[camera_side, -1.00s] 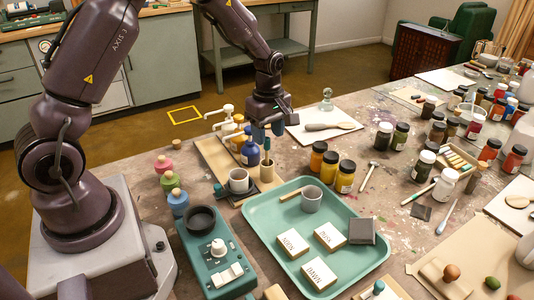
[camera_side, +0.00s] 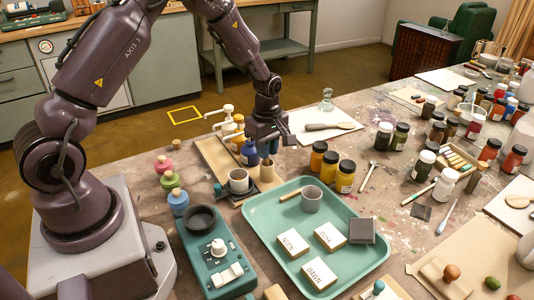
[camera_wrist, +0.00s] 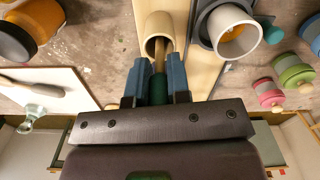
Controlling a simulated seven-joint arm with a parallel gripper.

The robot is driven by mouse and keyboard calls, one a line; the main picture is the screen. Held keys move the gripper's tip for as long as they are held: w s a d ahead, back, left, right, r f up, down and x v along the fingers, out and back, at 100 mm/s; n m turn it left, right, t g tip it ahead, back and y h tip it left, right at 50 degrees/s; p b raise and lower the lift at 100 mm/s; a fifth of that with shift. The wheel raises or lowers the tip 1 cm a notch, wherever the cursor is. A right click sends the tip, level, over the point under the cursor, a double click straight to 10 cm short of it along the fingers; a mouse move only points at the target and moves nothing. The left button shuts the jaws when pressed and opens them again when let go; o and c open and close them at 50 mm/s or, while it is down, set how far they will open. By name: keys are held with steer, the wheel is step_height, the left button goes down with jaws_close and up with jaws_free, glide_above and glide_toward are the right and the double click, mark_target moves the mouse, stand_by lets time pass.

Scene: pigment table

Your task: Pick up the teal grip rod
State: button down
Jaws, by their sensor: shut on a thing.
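My gripper (camera_wrist: 158,88) is shut on the teal grip rod (camera_wrist: 159,91), whose dark teal-green upper part shows between the two blue fingers. The rod's thin brown lower part runs into the mouth of a pale wooden cup (camera_wrist: 151,22). In the side view my gripper (camera_side: 268,150) is right above the wooden cup (camera_side: 267,173), and the fingers and hand largely hide the rod. The rod's lower end is hidden inside the cup.
A green tray (camera_side: 282,252) with labelled blocks lies in front. Dark-lidded jars (camera_side: 318,157) stand to the right.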

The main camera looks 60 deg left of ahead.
steer(key=shift+r, duration=0.1)
step_height(320, 180, up, 8)
steer(key=shift+r, duration=0.25)
steer(key=s+r+g+h, duration=0.1)
steer(key=s+r+g, duration=0.1)
steer(key=s, duration=0.4)
step_height(320, 180, down, 10)
steer(key=s, duration=0.1)
steer(key=shift+r, duration=0.25)
stand_by(0.5)
stand_by(0.5)
